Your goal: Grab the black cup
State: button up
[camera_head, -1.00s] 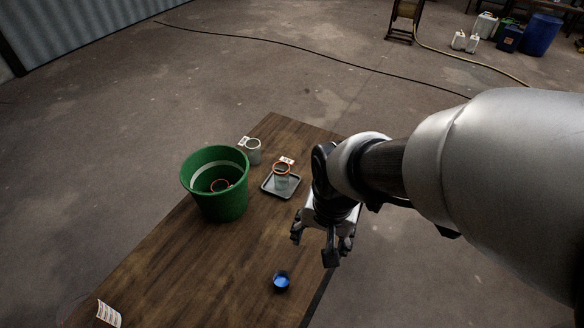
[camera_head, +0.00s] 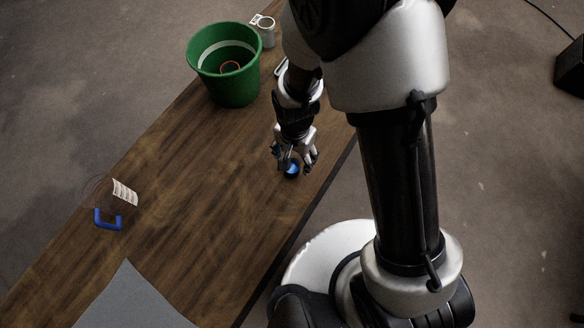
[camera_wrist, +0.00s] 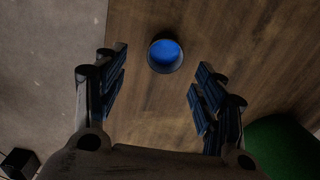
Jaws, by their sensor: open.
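The black cup (camera_head: 291,171) stands on the wooden table near its right edge, with a bright blue inside. In the wrist view the cup (camera_wrist: 165,56) is seen from above, ahead of and between the two finger lines. My gripper (camera_head: 296,164) points down at the cup in the head view and partly covers it. In the wrist view my gripper (camera_wrist: 160,85) is open, with nothing between the fingers. I cannot tell whether a finger touches the cup.
A green bucket (camera_head: 240,88) stands farther up the wooden table (camera_head: 190,180), with a pale container (camera_head: 266,34) beyond it. A blue U-shaped piece (camera_head: 108,225), a paper (camera_head: 125,192) and a grey sheet (camera_head: 130,303) lie at the lower left. Bare table lies left of the cup.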

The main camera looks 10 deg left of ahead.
aim_at(292, 172)
jog(key=f, duration=0.2)
jog(key=f+b, duration=0.1)
jog(key=f, duration=0.2)
jog(key=f+b, duration=0.1)
jog(key=f, duration=0.1)
jog(key=shift+a+f, duration=0.15)
jog(key=shift+a, duration=0.2)
jog(key=shift+c, duration=0.3)
jog(key=c, duration=1.1)
jog(key=shift+r, duration=0.2)
